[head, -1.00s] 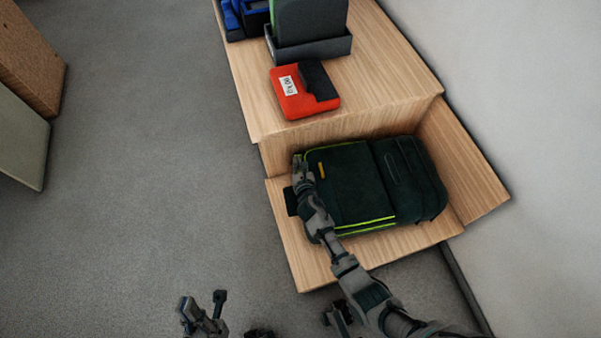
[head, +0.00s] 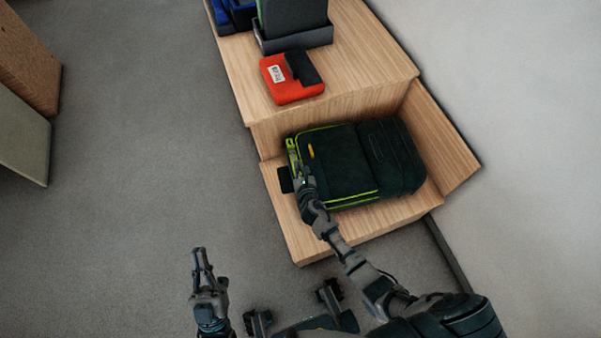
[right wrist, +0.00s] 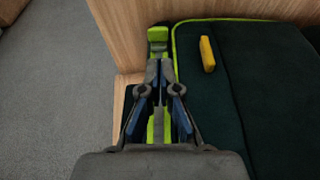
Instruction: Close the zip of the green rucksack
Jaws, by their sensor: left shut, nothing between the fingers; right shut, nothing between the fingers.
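The dark green rucksack (head: 349,161) with lime trim lies flat on the low wooden shelf. In the right wrist view the rucksack (right wrist: 265,85) fills the right side, with a lime strip along its left edge and a lime block (right wrist: 158,35) at the strip's far end. I cannot tell which part is the zip slider. My right gripper (head: 302,170) is shut and empty over the left edge; it also shows in the right wrist view (right wrist: 160,67), hiding part of the strip. My left gripper (head: 200,253) is shut and empty above the floor, apart from the rucksack.
A yellow tab (right wrist: 207,53) sits on the rucksack's top. On the higher wooden level (head: 352,58) are a red case (head: 288,88), a dark tray (head: 295,42) holding a green item, and blue things. A wooden side panel stands right of the rucksack.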

